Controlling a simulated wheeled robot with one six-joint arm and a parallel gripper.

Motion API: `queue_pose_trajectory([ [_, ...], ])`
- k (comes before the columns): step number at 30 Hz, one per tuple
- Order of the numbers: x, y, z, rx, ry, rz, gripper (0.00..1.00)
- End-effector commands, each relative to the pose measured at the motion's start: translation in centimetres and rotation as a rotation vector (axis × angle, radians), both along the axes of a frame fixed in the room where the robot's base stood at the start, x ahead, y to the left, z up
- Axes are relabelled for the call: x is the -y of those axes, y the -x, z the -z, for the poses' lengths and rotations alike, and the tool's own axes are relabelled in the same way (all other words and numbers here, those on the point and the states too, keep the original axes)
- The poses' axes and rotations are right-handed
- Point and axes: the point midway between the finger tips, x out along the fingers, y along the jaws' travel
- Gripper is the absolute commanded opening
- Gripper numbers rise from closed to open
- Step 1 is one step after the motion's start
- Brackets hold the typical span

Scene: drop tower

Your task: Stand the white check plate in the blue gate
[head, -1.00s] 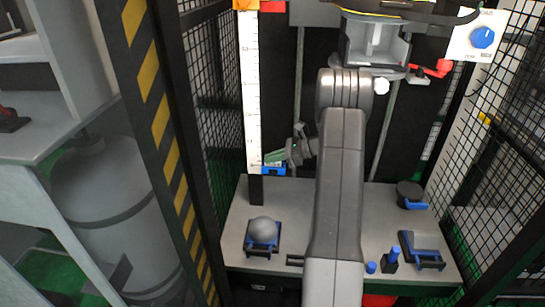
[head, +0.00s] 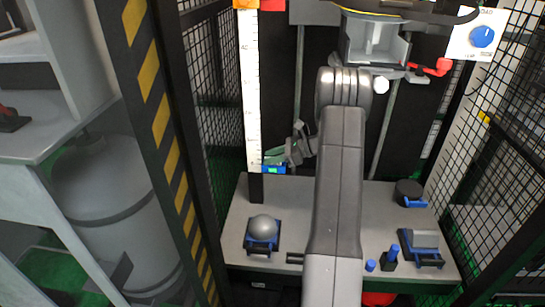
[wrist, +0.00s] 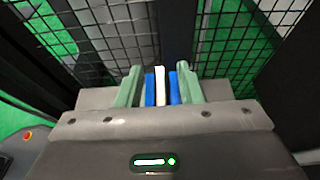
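The blue gate (head: 273,169) is low by the foot of the white scale in the head view, with a bright green patch on it. In the wrist view, the white check plate (wrist: 160,86) is an upright white strip between two blue uprights of the gate (wrist: 150,88). My gripper (head: 272,158) is at the gate in the head view. In the wrist view the green fingers of my gripper (wrist: 160,84) are spread, one on each side of the blue uprights and the plate. The plate's lower edge is hidden, and the plate cannot be made out in the head view.
A grey bench (head: 295,205) carries a grey ball in a blue holder (head: 263,232), a dark round piece (head: 409,191), a grey block in a blue cradle (head: 424,243) and blue pegs (head: 393,255). Mesh walls (head: 495,150) close the sides. The scale (head: 249,90) stands beside my gripper.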

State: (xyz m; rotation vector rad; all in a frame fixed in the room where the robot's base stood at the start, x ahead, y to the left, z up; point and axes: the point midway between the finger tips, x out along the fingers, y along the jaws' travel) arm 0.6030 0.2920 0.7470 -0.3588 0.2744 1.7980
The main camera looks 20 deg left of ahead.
Motion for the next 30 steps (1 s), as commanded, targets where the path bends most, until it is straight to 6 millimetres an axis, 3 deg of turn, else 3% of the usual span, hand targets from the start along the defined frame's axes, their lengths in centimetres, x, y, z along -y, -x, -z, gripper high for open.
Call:
queue_pose_trajectory([
  [11, 1.1, -0.3, -0.5, 0.000, 0.000, 0.001, 0.34],
  [24, 8.9, -2.4, -3.9, 0.001, 0.000, 0.003, 0.34],
  [30, 10.6, -2.7, -4.5, 0.000, 0.000, 0.000, 0.34],
])
